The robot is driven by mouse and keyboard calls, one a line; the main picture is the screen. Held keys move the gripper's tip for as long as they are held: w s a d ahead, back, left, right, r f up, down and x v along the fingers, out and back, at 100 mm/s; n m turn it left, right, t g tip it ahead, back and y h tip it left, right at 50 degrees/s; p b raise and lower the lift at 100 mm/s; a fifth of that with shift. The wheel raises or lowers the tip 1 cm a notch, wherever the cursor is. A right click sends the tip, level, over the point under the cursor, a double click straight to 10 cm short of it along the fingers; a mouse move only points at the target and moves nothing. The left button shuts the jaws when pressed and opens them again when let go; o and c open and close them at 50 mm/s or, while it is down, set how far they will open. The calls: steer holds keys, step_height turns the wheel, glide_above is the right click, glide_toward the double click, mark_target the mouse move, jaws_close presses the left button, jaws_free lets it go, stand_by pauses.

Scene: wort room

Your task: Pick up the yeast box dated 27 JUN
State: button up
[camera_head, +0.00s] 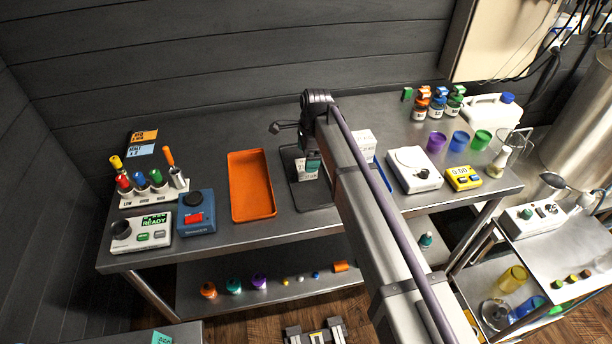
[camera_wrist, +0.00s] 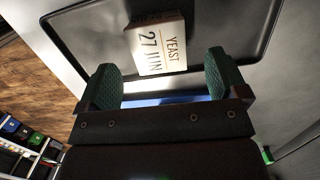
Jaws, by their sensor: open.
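The yeast box (camera_wrist: 158,45) is white and reads "YEAST 27 JUN" in the wrist view. It lies on a dark tray (camera_wrist: 70,30), between and just beyond my gripper's fingertips. My gripper (camera_wrist: 161,68) is open, with one green-padded finger to each side of the box and no visible grip on it. In the head view the box (camera_head: 300,171) shows small on the dark tray (camera_head: 312,198), partly hidden by my gripper (camera_head: 313,163). How high the fingers are above the tray is hard to tell.
An orange tray (camera_head: 251,185) stands left of the dark tray. Another white box (camera_head: 366,143) is partly hidden behind my arm, with a blue item (camera_head: 383,177) nearby. A white scale (camera_head: 414,169) and a yellow timer (camera_head: 463,178) stand to the right.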

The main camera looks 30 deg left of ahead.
mark_target(302, 175)
steer(key=f+b, duration=0.5)
steer(key=shift+s+a+f, duration=0.15)
steer(key=shift+s+f, duration=0.05)
steer(key=shift+r, duration=0.25)
steer(key=c, duration=1)
steer(key=shift+r, duration=0.1)
